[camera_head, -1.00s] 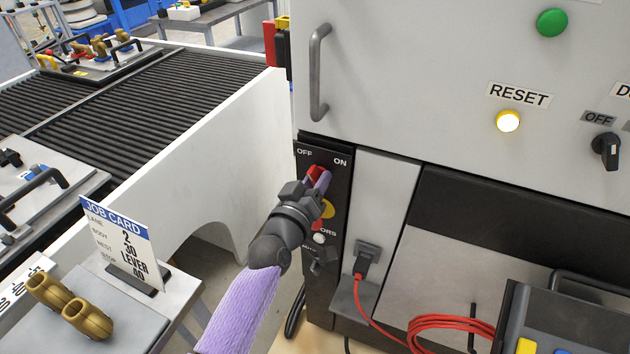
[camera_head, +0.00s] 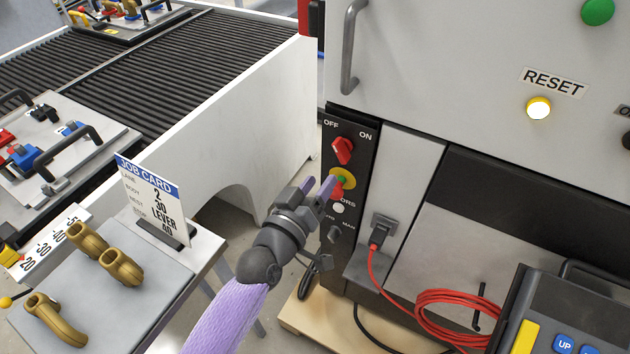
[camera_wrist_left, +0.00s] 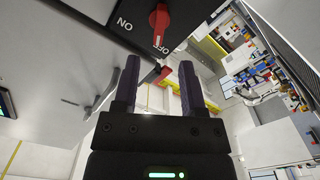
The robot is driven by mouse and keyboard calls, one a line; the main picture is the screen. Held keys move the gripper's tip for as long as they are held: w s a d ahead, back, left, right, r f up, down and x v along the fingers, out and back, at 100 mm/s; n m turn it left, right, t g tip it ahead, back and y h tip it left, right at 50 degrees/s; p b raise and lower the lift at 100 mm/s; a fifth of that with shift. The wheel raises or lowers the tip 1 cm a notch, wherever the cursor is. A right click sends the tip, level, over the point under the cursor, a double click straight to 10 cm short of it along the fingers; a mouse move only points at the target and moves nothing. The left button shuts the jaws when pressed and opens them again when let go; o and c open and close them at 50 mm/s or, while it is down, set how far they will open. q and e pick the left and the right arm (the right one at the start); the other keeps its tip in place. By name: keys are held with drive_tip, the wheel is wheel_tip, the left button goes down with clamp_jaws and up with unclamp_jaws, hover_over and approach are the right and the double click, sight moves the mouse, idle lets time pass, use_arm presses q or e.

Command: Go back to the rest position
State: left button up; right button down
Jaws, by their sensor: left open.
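My left gripper (camera_head: 318,187) is open and empty in front of the black switch panel (camera_head: 340,118) in the head view. Its fingers are below and left of the red rotary switch (camera_head: 343,150), apart from it. In the left wrist view the gripper (camera_wrist_left: 160,68) shows two parted fingers with nothing between them. The red switch (camera_wrist_left: 159,20) is beyond the fingertips there, its white mark toward the OFF label. A yellow-ringed red button (camera_head: 347,181) is partly hidden behind a finger. My right gripper is not in view.
The white machine (camera_head: 430,50) with a lit RESET button (camera_head: 538,108) stands right of the arm. A coiled red cable (camera_head: 450,300) lies below. The job card (camera_head: 152,200) and brass fittings (camera_head: 88,240) are left of my forearm. A roller conveyor (camera_head: 150,70) is behind.

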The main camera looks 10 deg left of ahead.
use_arm(q)
drive_tip(key=shift+s+a, duration=0.25)
drive_tip(key=shift+s, duration=0.35)
drive_tip(key=s+a+f+m+g+y+b, duration=0.15)
drive_tip(key=s+f, duration=0.25)
drive_tip(key=f, duration=0.5)
drive_tip(key=s+a+f+g+y, duration=0.1)
drive_tip(key=s+a+f+g, duration=0.15)
drive_tip(key=f, duration=0.65)
drive_tip(key=s+a+f+g+y+b, duration=0.1)
drive_tip(key=s+a+f+g+y, duration=0.15)
drive_tip(key=s+f, duration=0.45)
drive_tip(key=s+a+f+m+g, duration=0.1)
drive_tip(key=s+a+f+g, duration=0.1)
drive_tip(key=s+f, duration=0.3)
drive_tip(key=s+a+f+g+y+b, duration=0.1)
drive_tip(key=s+f+g, duration=0.3)
drive_tip(key=s, duration=0.7)
drive_tip(key=s+a+f+m+g+y+b, duration=0.1)
drive_tip(key=s+a+f+g, duration=0.2)
drive_tip(key=s+f, duration=0.4)
drive_tip(key=shift+s+a+f+m, duration=0.3)
drive_tip(key=shift+s+a, duration=0.3)
drive_tip(key=shift+s, duration=0.25)
drive_tip(key=shift+g, duration=0.25)
